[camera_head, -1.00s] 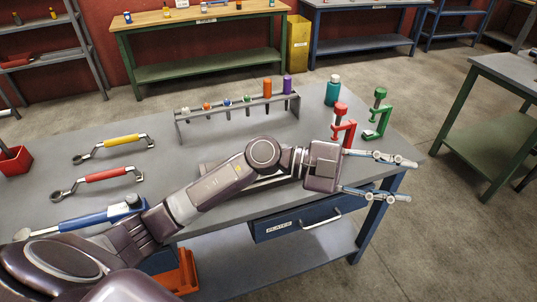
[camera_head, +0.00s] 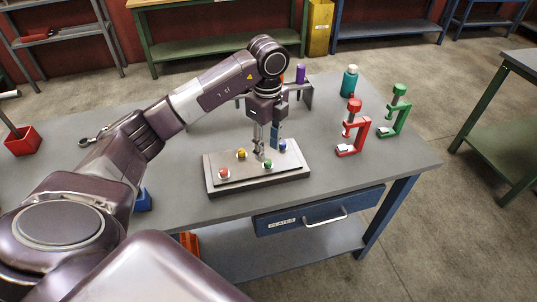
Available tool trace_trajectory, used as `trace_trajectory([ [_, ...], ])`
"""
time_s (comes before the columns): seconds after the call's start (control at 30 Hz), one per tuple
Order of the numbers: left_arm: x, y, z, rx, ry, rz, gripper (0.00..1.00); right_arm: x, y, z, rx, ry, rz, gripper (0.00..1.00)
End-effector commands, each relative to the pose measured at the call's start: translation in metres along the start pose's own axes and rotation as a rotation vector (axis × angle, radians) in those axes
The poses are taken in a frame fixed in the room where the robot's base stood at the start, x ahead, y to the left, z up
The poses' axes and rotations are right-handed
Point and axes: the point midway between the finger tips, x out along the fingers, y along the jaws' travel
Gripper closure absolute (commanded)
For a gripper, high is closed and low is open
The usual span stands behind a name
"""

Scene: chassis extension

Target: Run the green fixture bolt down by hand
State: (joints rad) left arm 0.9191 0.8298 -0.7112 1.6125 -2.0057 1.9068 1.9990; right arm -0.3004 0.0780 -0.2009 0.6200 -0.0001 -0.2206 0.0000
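The fixture plate (camera_head: 225,186) is a grey block near the front edge of the bench, with coloured bolts standing on it. The green bolt (camera_head: 268,164) is at the front middle of the plate, its green head showing. My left gripper (camera_head: 265,153) points straight down over the plate, just above and behind the green bolt. Its two fingers are apart with nothing seen between them; whether a fingertip touches the bolt I cannot tell. My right gripper is not in view.
A red bolt (camera_head: 223,173), a yellow bolt (camera_head: 241,154) and a blue bolt (camera_head: 282,145) stand close around the green one. A red clamp (camera_head: 355,133), a green clamp (camera_head: 397,112) and a teal bottle (camera_head: 349,82) stand to the right. A tool rack is partly hidden behind my arm.

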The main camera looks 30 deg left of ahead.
Motion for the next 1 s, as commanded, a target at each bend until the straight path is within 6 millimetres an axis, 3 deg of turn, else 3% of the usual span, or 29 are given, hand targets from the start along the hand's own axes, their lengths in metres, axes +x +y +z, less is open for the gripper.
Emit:
trace_trajectory([
  [0.3,0.039,0.0,-0.001,0.002,0.003,0.001,0.64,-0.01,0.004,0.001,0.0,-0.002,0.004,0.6],
  [0.63,0.043,0.0,-0.001,0.003,0.003,-0.002,0.65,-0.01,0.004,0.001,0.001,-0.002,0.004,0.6],
  [0.93,0.043,0.0,-0.001,0.003,0.003,-0.002,0.98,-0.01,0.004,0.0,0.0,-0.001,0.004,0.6],
  [1.0,0.043,0.0,-0.001,0.003,0.003,-0.002,1.0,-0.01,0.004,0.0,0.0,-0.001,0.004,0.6],
])
